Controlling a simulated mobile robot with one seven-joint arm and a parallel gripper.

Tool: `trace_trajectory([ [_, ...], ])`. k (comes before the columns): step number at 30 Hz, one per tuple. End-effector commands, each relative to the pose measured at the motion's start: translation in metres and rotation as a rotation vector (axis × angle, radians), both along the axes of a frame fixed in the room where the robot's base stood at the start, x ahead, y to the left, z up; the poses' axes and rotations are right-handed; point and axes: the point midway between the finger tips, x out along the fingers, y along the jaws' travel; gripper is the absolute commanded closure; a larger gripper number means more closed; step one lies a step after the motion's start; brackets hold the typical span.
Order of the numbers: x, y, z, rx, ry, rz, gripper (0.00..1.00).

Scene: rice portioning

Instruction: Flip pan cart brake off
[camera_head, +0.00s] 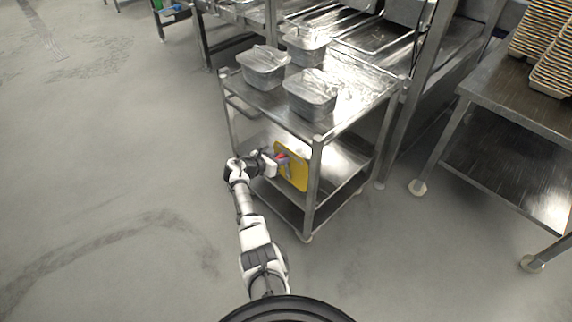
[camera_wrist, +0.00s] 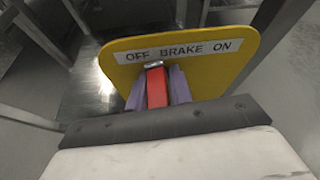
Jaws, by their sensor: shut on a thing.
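The pan cart (camera_head: 343,126) is a steel cart with lidded metal pans on its top shelf. A yellow brake plate (camera_head: 293,172) is fixed on its near side. In the wrist view the brake plate (camera_wrist: 232,66) carries a label (camera_wrist: 178,51) reading "OFF BRAKE ON". A red brake lever (camera_wrist: 156,88) with a metal tip stands below the label, left of its middle, toward the "OFF" word. My gripper (camera_wrist: 157,90) is shut on the lever, one grey-purple finger on each side. In the head view my gripper (camera_head: 277,160) reaches the plate from the left.
Three metal pans (camera_head: 262,67) sit on the cart top. A table (camera_head: 515,105) with stacked trays (camera_head: 548,52) stands at the right. Metal racks stand behind the cart. The grey floor (camera_head: 110,150) at the left is clear.

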Motion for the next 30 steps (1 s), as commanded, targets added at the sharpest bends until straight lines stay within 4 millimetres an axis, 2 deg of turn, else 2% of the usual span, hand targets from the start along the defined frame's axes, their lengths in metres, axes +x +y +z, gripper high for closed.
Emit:
trace_trajectory([
  [6,0.0087,0.0086,-0.0068,-0.081,0.080,0.004,1.00],
  [30,0.0046,0.0060,-0.0126,-0.076,0.093,-0.002,1.00],
])
